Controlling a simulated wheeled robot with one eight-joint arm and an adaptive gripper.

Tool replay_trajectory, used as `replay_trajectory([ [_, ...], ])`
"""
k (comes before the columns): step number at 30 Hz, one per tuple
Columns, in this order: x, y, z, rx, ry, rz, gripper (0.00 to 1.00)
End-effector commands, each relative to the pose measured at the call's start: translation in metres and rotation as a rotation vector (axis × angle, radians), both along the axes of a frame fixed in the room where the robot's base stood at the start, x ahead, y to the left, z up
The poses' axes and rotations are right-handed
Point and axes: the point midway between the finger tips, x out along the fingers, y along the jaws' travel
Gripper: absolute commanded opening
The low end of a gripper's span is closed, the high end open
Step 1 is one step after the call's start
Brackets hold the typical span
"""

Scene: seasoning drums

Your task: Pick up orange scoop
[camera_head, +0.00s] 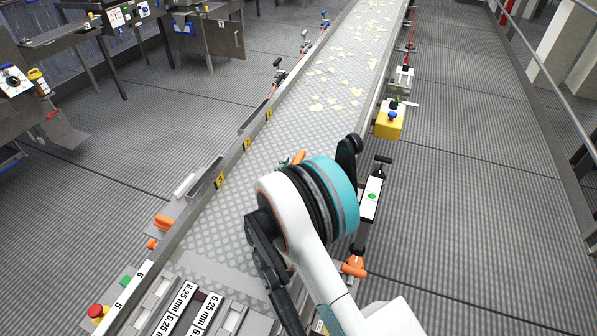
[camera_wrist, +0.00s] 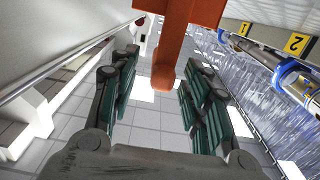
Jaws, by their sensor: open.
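The orange scoop (camera_wrist: 180,40) fills the top middle of the wrist view. Its handle points down toward my gripper (camera_wrist: 163,68), which is open, with green-padded fingers to either side. The handle's lower end shows in the gap between the fingers, and I cannot tell whether they touch it. In the head view, a small orange piece (camera_head: 298,157) shows beside my teal and black wrist. It looks like part of the scoop, but most of it is hidden behind my arm. My gripper's fingers are hidden there too.
A long conveyor (camera_head: 232,200) with pale flakes (camera_head: 340,80) farther up runs under my arm. A yellow box with a blue knob (camera_head: 389,122) stands at its right side. Orange knobs (camera_head: 355,265) sit along its edges. The grated floor (camera_head: 480,200) to the right is clear.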

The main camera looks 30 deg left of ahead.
Motion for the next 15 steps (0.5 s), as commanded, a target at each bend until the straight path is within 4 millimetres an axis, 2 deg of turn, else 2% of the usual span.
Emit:
replay_trajectory([
  [9, 0.040, 0.007, -0.002, 0.000, 0.000, -0.001, 0.43],
  [15, 0.051, 0.008, 0.000, 0.000, 0.000, -0.001, 0.43],
])
